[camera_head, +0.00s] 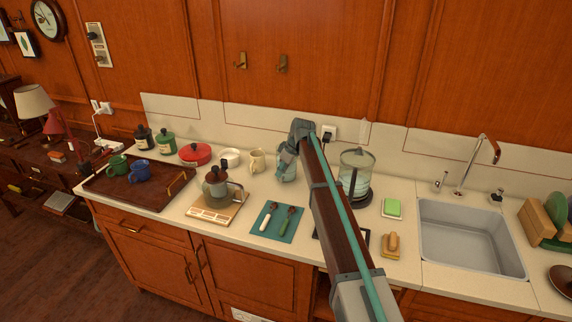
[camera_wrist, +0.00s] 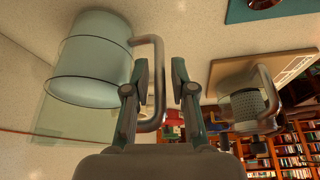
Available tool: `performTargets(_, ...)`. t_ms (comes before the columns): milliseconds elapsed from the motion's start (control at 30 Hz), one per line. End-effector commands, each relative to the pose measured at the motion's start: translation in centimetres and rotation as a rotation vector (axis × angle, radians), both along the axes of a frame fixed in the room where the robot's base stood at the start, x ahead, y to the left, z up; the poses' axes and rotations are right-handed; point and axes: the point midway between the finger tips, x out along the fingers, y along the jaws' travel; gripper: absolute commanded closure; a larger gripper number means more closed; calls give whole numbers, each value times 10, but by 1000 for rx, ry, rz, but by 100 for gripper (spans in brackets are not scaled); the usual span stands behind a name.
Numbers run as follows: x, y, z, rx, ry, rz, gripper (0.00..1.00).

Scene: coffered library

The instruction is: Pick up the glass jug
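The glass jug (camera_wrist: 88,68) is a clear cylinder with a grey handle (camera_wrist: 158,85); it fills the left of the wrist view, which looks tilted or inverted. In the camera_head view the jug (camera_head: 289,171) stands on the counter near the back, partly hidden by my gripper (camera_head: 284,158). In the wrist view my gripper (camera_wrist: 160,70) is open. Its two fingers show on either side of the jug's handle, with gaps; I cannot tell how deep the handle sits between them.
A coffee pot (camera_head: 216,186) on a board stands to the left, a cream mug (camera_head: 257,160) beside the jug. A glass kettle (camera_head: 356,172) on a dark base is to the right. A teal mat (camera_head: 277,222) with utensils lies in front. The splashback (camera_head: 235,117) is close behind.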

Motion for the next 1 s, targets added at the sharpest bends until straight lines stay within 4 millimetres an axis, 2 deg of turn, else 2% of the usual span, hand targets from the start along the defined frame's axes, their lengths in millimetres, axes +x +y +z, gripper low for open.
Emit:
performTargets(167, 3, 7, -17, -1, 0, 0, 75)
performTargets(367, 3, 7, -19, 0, -1, 0, 75)
performTargets(400, 3, 7, -19, 0, -1, 0, 77)
performTargets(533, 3, 7, -19, 0, -1, 0, 99)
performTargets(567, 3, 7, -19, 0, -1, 0, 100)
performTargets(1000, 3, 7, -18, 0, -2, 0, 100)
